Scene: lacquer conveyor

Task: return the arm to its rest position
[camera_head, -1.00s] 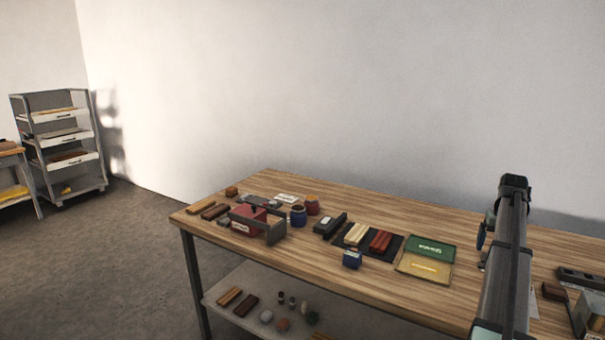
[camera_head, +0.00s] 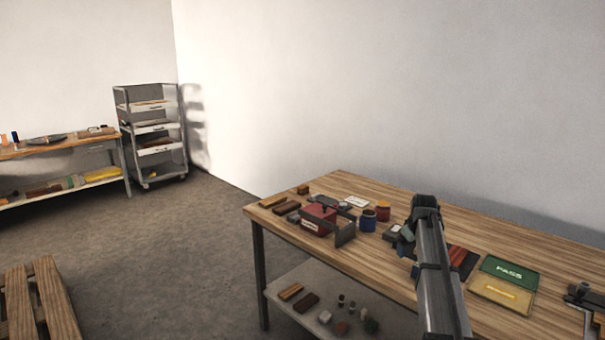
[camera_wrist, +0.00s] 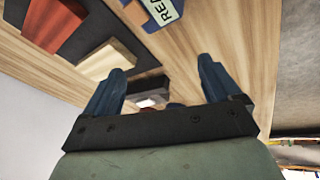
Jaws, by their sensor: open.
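My gripper (camera_wrist: 165,85) is open in the wrist view, with its two blue fingers apart and nothing between them. My arm (camera_head: 436,260) reaches over the wooden workbench (camera_head: 420,309) in the head view and hides part of the bench top. Beyond the fingers in the wrist view lie a red block (camera_wrist: 52,26), a cream block (camera_wrist: 112,59) and a blue box (camera_wrist: 160,12) with lettering.
A green PASS panel (camera_head: 508,271) and a yellow panel (camera_head: 502,292) lie right of my arm. A red box (camera_head: 319,216), blue jar (camera_head: 368,222) and red jar (camera_head: 383,211) stand left. A shelf rack (camera_head: 152,135) and pallet (camera_head: 35,300) stand farther left; floor between is clear.

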